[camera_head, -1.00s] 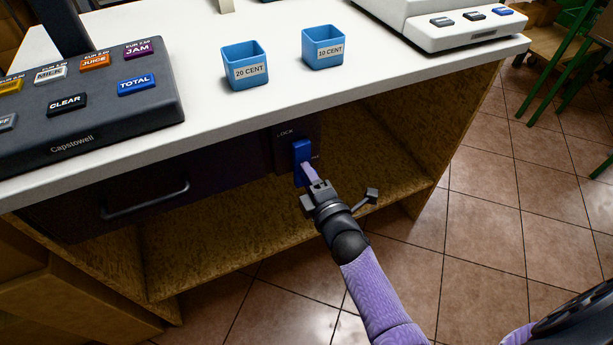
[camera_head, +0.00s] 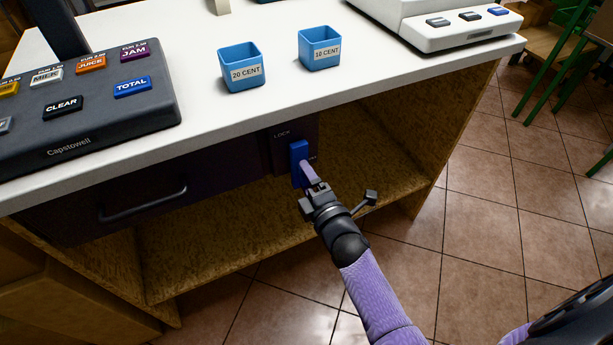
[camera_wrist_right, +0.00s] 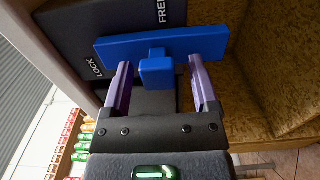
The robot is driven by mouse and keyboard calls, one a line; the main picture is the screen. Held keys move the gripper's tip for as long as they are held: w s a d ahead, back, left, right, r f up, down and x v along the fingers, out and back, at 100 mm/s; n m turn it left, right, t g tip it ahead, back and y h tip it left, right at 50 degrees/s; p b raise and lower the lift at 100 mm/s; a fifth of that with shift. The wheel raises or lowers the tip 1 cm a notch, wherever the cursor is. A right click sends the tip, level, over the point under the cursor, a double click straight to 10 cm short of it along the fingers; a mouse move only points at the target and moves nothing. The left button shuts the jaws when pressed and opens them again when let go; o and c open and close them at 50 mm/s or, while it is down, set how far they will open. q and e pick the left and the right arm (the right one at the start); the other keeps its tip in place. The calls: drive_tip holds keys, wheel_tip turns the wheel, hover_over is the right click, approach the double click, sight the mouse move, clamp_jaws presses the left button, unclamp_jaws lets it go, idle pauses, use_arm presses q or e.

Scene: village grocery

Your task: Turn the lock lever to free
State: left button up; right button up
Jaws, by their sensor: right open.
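The blue lock lever (camera_head: 299,150) is on the dark lock plate (camera_head: 281,153) under the white counter, below the LOCK label. In the head view it looks upright. In the right wrist view the lever's blue bar (camera_wrist_right: 205,42) crosses the plate between the LOCK and FREE labels, and a blue knob (camera_wrist_right: 157,70) stands out from its middle. My right gripper (camera_head: 309,172) is at the lever. In the wrist view its two purple fingers are open, one on each side of the knob, with visible gaps. My left gripper is not in view.
A drawer with a dark handle (camera_head: 143,204) is left of the lock. The counter edge (camera_head: 215,136) overhangs the lock. Below is an open wooden shelf (camera_head: 215,245). On the counter stand two blue coin cups (camera_head: 241,75) and a keypad (camera_head: 85,110).

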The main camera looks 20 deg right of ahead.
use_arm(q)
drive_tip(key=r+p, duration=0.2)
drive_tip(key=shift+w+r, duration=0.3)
use_arm(e)
drive_tip(key=s, duration=0.9)
drive_tip(key=shift+s+d, duration=0.2)
drive_tip(key=shift+s, duration=0.05)
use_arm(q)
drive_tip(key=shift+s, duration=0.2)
